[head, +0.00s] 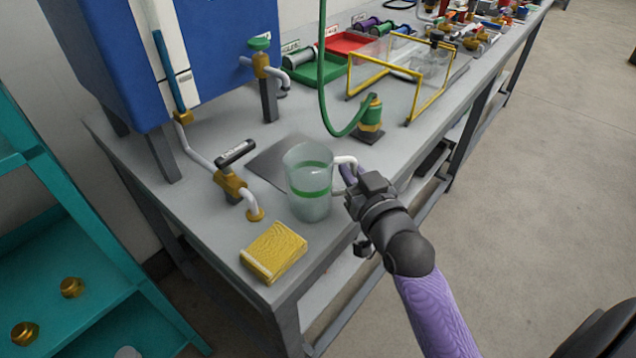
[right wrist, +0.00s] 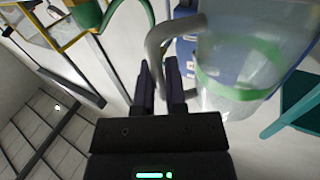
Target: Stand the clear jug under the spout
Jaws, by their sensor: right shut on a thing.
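The clear jug (head: 309,190) with a green band is about upright over the near part of the bench, in front of a dark square plate (head: 268,166). My right gripper (head: 352,178) is shut on its pale handle, on the jug's right side. The right wrist view shows the jug (right wrist: 235,75) and the fingers (right wrist: 161,75) at the handle. I cannot tell whether the jug's base touches the bench. A brass valve (head: 231,184) with a white down-turned spout (head: 249,199) is just left of the jug. My left gripper is not in view.
A yellow sponge-like block (head: 274,251) lies at the bench's near corner. A green-handled tap (head: 261,66), a brass fitting (head: 370,115) with a green hose and a yellow frame (head: 412,75) stand behind.

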